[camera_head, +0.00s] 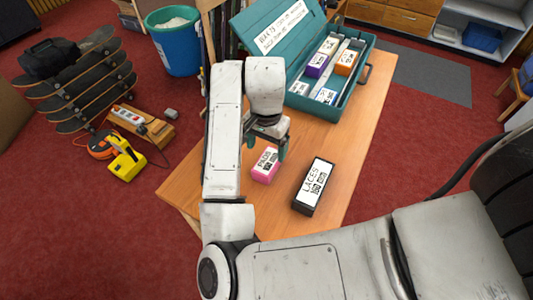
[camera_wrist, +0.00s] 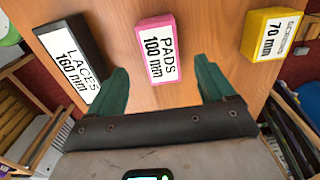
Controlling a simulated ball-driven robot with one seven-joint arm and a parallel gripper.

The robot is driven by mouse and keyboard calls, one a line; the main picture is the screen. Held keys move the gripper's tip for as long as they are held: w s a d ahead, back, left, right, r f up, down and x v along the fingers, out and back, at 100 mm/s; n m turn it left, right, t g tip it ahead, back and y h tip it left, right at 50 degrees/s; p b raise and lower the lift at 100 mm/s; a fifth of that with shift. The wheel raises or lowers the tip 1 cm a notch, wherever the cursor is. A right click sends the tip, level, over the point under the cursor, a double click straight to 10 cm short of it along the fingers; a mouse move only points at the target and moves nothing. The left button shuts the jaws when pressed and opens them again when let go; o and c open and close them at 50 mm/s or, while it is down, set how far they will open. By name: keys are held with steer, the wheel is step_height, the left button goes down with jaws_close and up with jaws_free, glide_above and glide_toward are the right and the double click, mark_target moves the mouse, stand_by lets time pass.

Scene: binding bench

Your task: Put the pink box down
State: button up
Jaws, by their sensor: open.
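The pink box (camera_head: 265,165), with a white label reading PADS 100 mm, lies on the wooden bench (camera_head: 350,150). It also shows in the wrist view (camera_wrist: 157,49), upper middle, beyond my fingertips. My gripper (camera_head: 268,146) has green fingers, spread wide and empty. In the wrist view (camera_wrist: 161,75) the box appears between the two fingers' lines and seems apart from both. In the head view my gripper is just above and behind the box, and my arm hides part of the bench.
A black LACES box (camera_head: 313,187) lies to the right of the pink box. A yellow box (camera_wrist: 270,33) stands on the bench in the wrist view. An open teal case (camera_head: 335,103) with several small boxes is at the back. The bench's right front is clear.

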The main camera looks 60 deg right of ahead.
mark_target(267, 163)
steer(key=shift+r+p, duration=0.4)
steer(key=shift+r, duration=2.35)
